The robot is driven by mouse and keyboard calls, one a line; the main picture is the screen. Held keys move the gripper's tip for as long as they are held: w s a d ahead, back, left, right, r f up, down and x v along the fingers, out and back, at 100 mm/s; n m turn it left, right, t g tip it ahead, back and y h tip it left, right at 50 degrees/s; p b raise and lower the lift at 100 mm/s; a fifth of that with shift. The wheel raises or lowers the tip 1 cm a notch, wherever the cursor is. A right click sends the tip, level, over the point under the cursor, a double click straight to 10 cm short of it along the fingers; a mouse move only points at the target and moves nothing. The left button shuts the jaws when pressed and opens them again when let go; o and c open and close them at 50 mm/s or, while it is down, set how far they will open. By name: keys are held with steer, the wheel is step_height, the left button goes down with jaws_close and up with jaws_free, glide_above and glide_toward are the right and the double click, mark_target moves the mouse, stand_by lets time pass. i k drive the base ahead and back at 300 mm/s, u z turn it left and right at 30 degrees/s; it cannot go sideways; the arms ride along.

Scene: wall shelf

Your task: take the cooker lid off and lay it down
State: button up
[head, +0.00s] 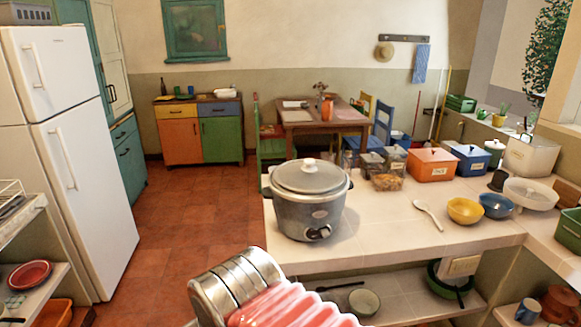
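The cooker (309,214) is a grey, rounded pot with a dial on its front. It stands upright on the left end of the tiled counter. Its lid (309,178) is a grey, see-through dome with a pale knob on top, and it sits on the cooker's rim. The cooker's inside is hidden under the lid. A ringed metal and pink ribbed part of my arm shows at the bottom, in front of and below the cooker. I cannot make out my gripper's fingers in this view.
The tiled counter (385,235) has bare room right of the cooker. A white spoon (428,214), a yellow bowl (465,211) and a blue bowl (496,205) lie farther right. Jars and an orange box (433,165) stand behind. A shelf with bowls is below.

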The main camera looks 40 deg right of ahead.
mark_target(310, 176)
steer(key=z, duration=0.4)
steer(key=i, duration=1)
steer(key=z, duration=0.7)
